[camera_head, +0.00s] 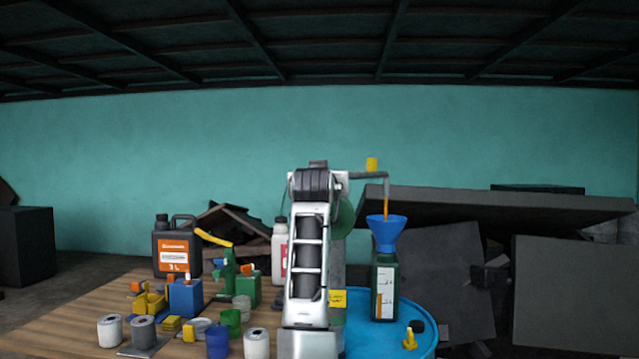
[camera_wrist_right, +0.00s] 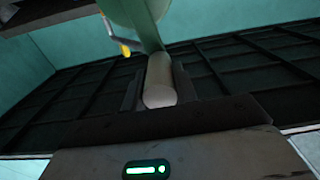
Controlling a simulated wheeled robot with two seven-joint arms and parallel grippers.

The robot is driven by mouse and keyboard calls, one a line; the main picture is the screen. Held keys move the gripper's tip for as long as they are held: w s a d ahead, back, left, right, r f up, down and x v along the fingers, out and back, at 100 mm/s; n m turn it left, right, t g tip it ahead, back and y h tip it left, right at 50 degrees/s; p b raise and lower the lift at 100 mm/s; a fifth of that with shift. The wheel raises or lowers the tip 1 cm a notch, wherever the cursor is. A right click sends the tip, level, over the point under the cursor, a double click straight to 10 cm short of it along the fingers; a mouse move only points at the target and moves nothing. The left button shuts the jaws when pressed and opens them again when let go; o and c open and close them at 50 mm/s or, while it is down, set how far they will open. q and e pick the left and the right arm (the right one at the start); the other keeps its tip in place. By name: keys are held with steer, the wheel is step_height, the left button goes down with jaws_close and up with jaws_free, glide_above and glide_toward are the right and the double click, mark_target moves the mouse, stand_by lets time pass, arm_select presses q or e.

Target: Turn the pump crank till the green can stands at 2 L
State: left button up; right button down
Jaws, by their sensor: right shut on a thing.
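The green can (camera_head: 384,258) stands upright on the blue drum, with a blue funnel (camera_head: 386,232) in its mouth. Its front has a pale scale strip; an amber column shows in the lower part, but the marks are too small to read. The pump's grey spout (camera_head: 368,175) reaches over the funnel, and an orange stream runs down from it. A green pump wheel (camera_head: 344,217) is partly hidden behind my arm. In the right wrist view, my right gripper (camera_wrist_right: 160,98) is shut on the pale crank handle (camera_wrist_right: 159,80). The left gripper is out of view.
The blue drum top (camera_head: 415,310) holds a small yellow piece (camera_head: 410,340). The wooden table (camera_head: 65,315) at left is crowded with cans, cups and a black jug (camera_head: 177,250). Dark panels (camera_head: 575,290) lean at right. A yellow note (camera_head: 338,299) is beside my arm.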

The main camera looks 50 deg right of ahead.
steer(key=shift+s+d, duration=0.1)
steer(key=c, duration=1.1)
jaws_free()
steer(key=shift+a+f, duration=0.1)
steer(key=shift+a, duration=0.1)
steer(key=b+v, duration=0.3)
steer(key=v, duration=1.2)
steer(key=shift+s+a+b, duration=0.25)
steer(key=shift+b, duration=0.1)
